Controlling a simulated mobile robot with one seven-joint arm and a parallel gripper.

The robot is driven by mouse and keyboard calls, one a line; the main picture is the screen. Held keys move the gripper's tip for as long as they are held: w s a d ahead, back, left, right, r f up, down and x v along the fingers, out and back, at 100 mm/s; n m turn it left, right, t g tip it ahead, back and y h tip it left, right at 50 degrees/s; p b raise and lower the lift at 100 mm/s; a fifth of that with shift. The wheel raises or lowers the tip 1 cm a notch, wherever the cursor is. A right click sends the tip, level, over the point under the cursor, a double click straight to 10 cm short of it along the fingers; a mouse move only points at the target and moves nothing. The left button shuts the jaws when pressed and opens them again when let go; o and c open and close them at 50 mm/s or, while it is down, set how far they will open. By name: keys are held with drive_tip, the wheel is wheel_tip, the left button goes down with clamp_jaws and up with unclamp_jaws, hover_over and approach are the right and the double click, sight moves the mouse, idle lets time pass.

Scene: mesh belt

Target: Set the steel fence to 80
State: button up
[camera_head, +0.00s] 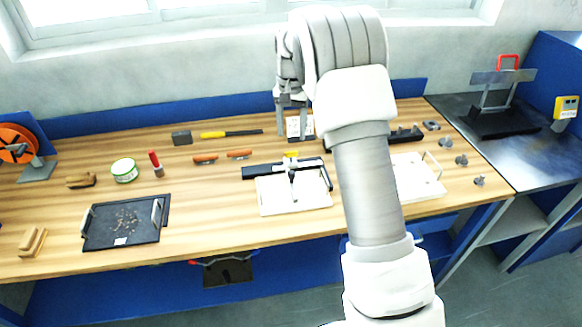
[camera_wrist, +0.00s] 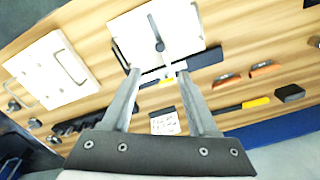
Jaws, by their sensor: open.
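A white board (camera_head: 274,200) lies on the wooden bench with a black rail (camera_head: 262,170) along its back edge. The grey steel fence (camera_head: 292,184) reaches from the rail over the board, with a yellow part (camera_head: 291,154) at its back end. In the wrist view the fence (camera_wrist: 172,50), rail (camera_wrist: 208,58) and yellow part (camera_wrist: 167,82) show beyond and between my fingers. My gripper (camera_wrist: 158,74) is open and empty, pointing down. In the head view my gripper (camera_head: 293,127) appears behind the rail. Scale numbers are too small to read.
A second white board (camera_head: 412,178) lies to the right, partly behind my arm. A printed card (camera_wrist: 165,123) lies near the fingers. Orange-handled tools (camera_head: 205,158), a yellow-and-black tool (camera_head: 230,133) and a dark tray (camera_head: 122,222) lie to the left.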

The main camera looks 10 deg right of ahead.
sight(291, 172)
wheel_tip(291, 172, down, 15)
drive_tip(key=shift+f+p, duration=0.1)
drive_tip(key=shift+p, duration=0.75)
drive_tip(key=shift+c, duration=0.3)
clamp_jaws()
idle(0.5)
